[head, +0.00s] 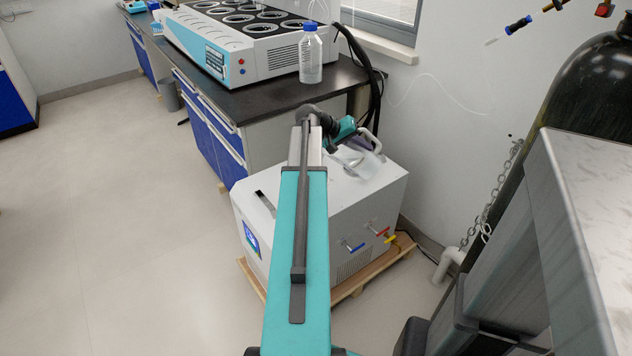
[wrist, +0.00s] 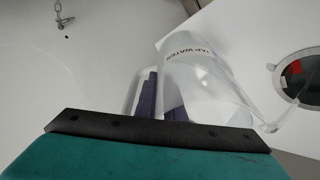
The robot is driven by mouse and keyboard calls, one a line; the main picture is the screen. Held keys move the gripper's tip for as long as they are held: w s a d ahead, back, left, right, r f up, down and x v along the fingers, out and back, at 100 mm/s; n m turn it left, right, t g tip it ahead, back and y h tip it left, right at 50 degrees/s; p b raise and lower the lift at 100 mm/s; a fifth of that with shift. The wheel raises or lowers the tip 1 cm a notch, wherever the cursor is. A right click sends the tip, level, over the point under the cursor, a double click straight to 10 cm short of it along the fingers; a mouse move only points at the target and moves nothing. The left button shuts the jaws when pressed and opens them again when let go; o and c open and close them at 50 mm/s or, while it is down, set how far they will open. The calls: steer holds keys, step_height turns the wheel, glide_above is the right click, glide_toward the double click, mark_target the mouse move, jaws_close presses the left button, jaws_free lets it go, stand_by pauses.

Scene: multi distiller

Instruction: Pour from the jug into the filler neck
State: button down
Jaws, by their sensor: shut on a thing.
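The clear jug (head: 357,163) is above the top of the white boxy machine (head: 290,205), beyond my arm. It also shows in the wrist view (wrist: 205,100), with "TAP WATER" printed on it and its spout toward the lower right. My gripper (head: 364,143) is shut on the jug's white handle; its purple finger pads (wrist: 152,98) show in the wrist view. A round opening with a pale rim (wrist: 298,76), dark inside with some red, lies right of the jug; it may be the filler neck. My arm hides part of the machine's top. I cannot tell whether liquid is flowing.
A dark bench (head: 270,95) behind carries a multi-position distiller (head: 245,45) and a blue-capped bottle (head: 311,55). Black hoses (head: 365,55) hang at the bench end. A dark gas cylinder (head: 580,95) stands at right. The floor at left is clear.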

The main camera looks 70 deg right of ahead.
steer(key=shift+w+a+r+g+h+b, duration=0.15)
steer(key=shift+g+h+b, duration=0.1)
steer(key=shift+g+b, duration=0.25)
steer(key=shift+w+d+r+g+h+b, duration=0.15)
steer(key=shift+g+h+b, duration=0.15)
steer(key=shift+b, duration=0.35)
stand_by(2.8)
steer(key=shift+w+a+f+b, duration=0.1)
steer(key=shift+a+f+b, duration=0.15)
steer(key=shift+b, duration=0.3)
stand_by(1.4)
steer(key=shift+r, duration=0.1)
steer(key=shift+s+d+r+p, duration=0.2)
steer(key=shift+r+p, duration=0.3)
steer(key=shift+p, duration=0.5)
steer(key=shift+s+f+t+y+p, duration=0.15)
steer(key=shift+s+t+y+p, duration=0.1)
steer(key=shift+t+y+p, duration=0.55)
steer(key=p, duration=0.1)
steer(key=t+p, duration=0.1)
steer(key=shift+s+d+r+p, duration=0.15)
steer(key=shift+s+r+p, duration=0.05)
steer(key=shift+r+p, duration=0.1)
steer(key=shift+f, duration=0.3)
steer(key=shift+s+r+p, duration=0.1)
steer(key=shift+r+p, duration=0.15)
steer(key=shift+p, duration=0.05)
